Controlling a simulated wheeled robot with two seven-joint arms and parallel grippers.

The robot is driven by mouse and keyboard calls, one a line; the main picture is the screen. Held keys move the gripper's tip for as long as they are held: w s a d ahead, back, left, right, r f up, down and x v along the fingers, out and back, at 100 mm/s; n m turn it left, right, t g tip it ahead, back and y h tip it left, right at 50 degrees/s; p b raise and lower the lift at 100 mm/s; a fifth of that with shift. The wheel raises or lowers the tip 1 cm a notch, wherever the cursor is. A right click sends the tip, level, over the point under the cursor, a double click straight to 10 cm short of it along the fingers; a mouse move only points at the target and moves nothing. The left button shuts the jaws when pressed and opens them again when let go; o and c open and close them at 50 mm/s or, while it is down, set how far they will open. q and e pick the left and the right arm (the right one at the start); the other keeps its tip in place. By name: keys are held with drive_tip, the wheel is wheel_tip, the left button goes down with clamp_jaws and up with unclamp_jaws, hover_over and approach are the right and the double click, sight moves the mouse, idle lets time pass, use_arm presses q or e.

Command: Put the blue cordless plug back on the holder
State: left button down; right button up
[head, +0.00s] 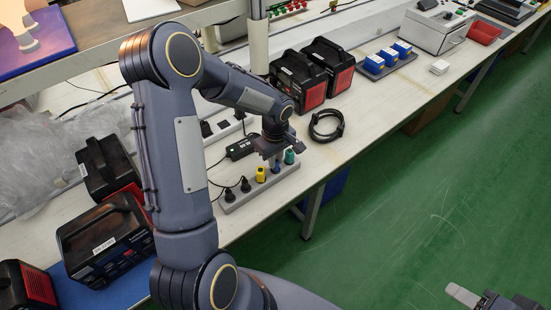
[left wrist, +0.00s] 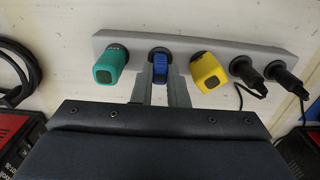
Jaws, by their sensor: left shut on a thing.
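The grey holder (head: 233,205) is a long bar on the white workbench; it also shows in the left wrist view (left wrist: 225,46). My left gripper (head: 275,158) points down over it, shut on the blue plug (left wrist: 160,66). The blue plug is at the holder, between the teal plug (left wrist: 110,66) and the yellow plug (left wrist: 207,70). I cannot tell whether it is fully seated. In the head view the gripper partly hides the blue plug. My right gripper (head: 485,300) is at the bottom right, partly cut off, over the green floor.
Two black corded plugs (left wrist: 262,78) stand at the holder's other end. A coiled black cable (head: 326,126) lies nearby. Black-and-red power units (head: 298,80) stand behind, with more at the left (head: 105,240). A blue-topped set of boxes (head: 384,62) is farther along the bench.

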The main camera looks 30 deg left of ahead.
idle(0.5)
use_arm(q)
drive_tip(key=c, duration=1.3)
unclamp_jaws()
drive_tip(key=shift+c, duration=0.2)
drive_tip(key=shift+r, duration=0.1)
wheel_tip(320, 180, up, 7)
drive_tip(key=shift+b, duration=0.35)
drive_tip(key=shift+s+r, duration=0.15)
drive_tip(key=shift+r, duration=0.35)
drive_tip(key=s+d+r+m+t+h, duration=0.25)
drive_tip(key=s+r+m, duration=0.35)
drive_tip(key=s+r, duration=0.45)
drive_tip(key=s+d+m+t+h, duration=0.1)
drive_tip(key=s+d+m+t, duration=0.2)
drive_tip(key=s, duration=0.8)
drive_tip(key=d+m, duration=0.2)
drive_tip(key=m, duration=0.1)
drive_tip(key=shift+s+f, duration=0.2)
drive_tip(key=shift+f, duration=0.15)
